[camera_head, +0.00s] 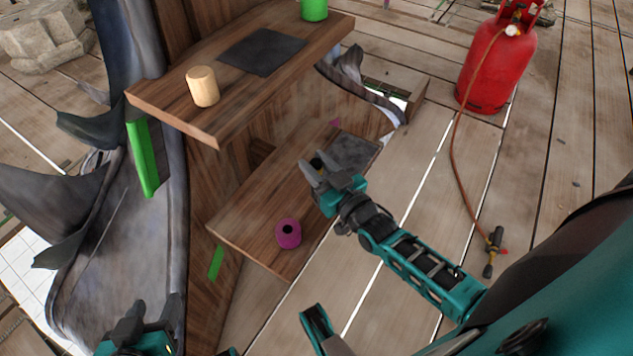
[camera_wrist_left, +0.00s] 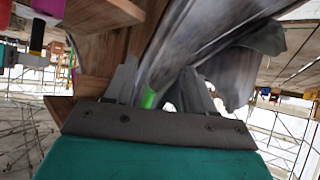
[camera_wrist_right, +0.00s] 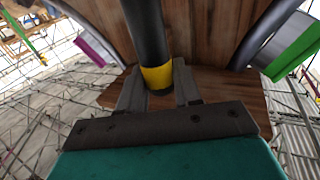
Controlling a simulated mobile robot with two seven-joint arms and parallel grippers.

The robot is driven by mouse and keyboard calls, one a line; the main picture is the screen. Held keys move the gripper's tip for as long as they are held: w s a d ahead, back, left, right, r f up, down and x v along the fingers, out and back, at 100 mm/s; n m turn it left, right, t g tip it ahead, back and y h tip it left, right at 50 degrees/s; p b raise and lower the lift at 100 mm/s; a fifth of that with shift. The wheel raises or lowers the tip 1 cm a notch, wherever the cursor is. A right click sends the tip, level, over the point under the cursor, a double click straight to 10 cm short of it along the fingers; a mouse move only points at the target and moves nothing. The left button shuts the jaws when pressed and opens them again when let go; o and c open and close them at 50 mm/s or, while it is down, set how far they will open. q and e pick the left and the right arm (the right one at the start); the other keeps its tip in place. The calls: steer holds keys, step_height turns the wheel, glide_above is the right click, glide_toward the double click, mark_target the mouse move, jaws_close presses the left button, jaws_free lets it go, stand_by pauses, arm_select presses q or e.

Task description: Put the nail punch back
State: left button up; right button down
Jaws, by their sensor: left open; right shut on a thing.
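The nail punch is a dark rod with a yellow band (camera_wrist_right: 157,76) in the right wrist view. My right gripper (camera_wrist_right: 159,92) is shut on it near the band. In the head view my right gripper (camera_head: 316,172) is over the lower wooden shelf (camera_head: 262,196), near its grey mat (camera_head: 353,152); the fingers mostly hide the punch there. A magenta holder with a dark round hole (camera_head: 288,233) stands on the lower shelf's near part, apart from the gripper. My left gripper (camera_head: 140,318) is low at the left. In the left wrist view it (camera_wrist_left: 160,88) is open and empty.
The upper shelf (camera_head: 165,103) holds a wooden cylinder (camera_head: 203,86), a dark square mat (camera_head: 262,52) and a green cup (camera_head: 314,9). It overhangs left of the right gripper. Grey curved metal sheeting (camera_head: 120,240) stands at left. A red gas bottle (camera_head: 497,65) with a hose stands on the floor.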

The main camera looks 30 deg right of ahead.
step_height(320, 180, down, 4)
steer(key=shift+w+r+b, duration=0.1)
steer(key=shift+r+b, duration=0.15)
steer(key=shift+b, duration=0.7)
steer(key=shift+f, duration=0.3)
arm_select(q)
steer(key=shift+w+d+f, duration=0.1)
steer(key=shift+w+d, duration=0.2)
steer(key=shift+d, duration=0.1)
arm_select(e)
steer(key=c, duration=0.8)
jaws_free()
steer(key=shift+f, duration=0.2)
arm_select(q)
steer(key=shift+a+f, duration=0.1)
